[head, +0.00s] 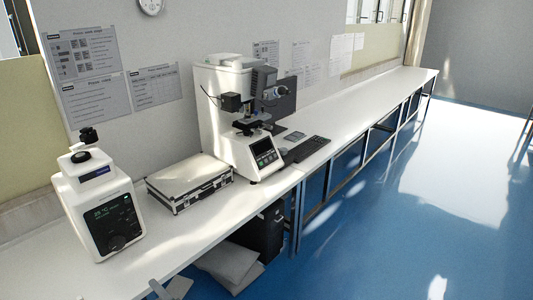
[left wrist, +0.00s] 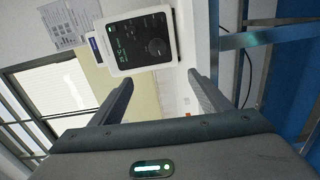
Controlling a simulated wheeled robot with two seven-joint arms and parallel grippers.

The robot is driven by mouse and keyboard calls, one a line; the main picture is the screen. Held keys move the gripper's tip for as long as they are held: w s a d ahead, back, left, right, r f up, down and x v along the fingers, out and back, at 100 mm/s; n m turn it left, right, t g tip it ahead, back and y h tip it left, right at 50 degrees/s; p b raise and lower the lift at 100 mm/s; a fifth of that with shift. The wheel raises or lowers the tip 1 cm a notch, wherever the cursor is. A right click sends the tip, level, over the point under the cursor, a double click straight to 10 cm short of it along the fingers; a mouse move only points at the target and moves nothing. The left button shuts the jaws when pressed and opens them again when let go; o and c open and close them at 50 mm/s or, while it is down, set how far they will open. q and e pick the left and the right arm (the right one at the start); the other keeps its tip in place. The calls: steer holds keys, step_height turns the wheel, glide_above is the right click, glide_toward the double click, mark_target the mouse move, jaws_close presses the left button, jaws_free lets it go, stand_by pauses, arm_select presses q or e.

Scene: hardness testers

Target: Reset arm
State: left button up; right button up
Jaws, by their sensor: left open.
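My left gripper (left wrist: 160,80) is open and empty in the left wrist view, its two dark fingers apart. The tips of the left gripper (head: 168,287) also show at the bottom edge of the head view, near the front edge of the bench. A white tester with a dark screen and knob (head: 109,217) stands at the left end of the bench. This tester (left wrist: 140,42) appears turned sideways beyond the fingertips in the left wrist view, apart from them. A larger hardness tester with a microscope head (head: 222,115) stands further back. My right gripper is not in view.
A silver-edged case (head: 189,183) lies between the two testers. A keyboard (head: 306,149) lies right of the larger tester. The long white bench (head: 360,103) is mostly bare toward the back. A black cabinet (head: 262,232) stands under it. Blue floor (head: 370,245) is open at right.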

arm_select(q)
steer(key=s+d+f+n+g+h+b, duration=0.1)
steer(key=s+f+n+g+h+b, duration=0.3)
steer(key=s+f, duration=0.65)
steer(key=s+f+n+g+h+b, duration=0.1)
steer(key=s+f+n, duration=0.55)
steer(key=f, duration=0.75)
steer(key=s+d+f+n+g+h+b, duration=0.1)
steer(key=s+f+n+g+h+b, duration=0.3)
steer(key=s+f, duration=0.7)
steer(key=s+d+f+n+h+b, duration=0.1)
steer(key=s+d+f+n+b, duration=0.1)
steer(key=s+f+n, duration=0.4)
steer(key=s+d+f+n+g+h+b, duration=0.1)
steer(key=s+f+n, duration=0.5)
steer(key=s+n, duration=0.6)
steer(key=s+d+f+n+h+b, duration=0.2)
steer(key=s+d+f+n, duration=0.3)
steer(key=s, duration=0.9)
steer(key=f+n+b, duration=0.1)
steer(key=f+n, duration=0.1)
steer(key=n, duration=0.2)
steer(key=shift+s+h, duration=0.3)
steer(key=shift+n, duration=0.25)
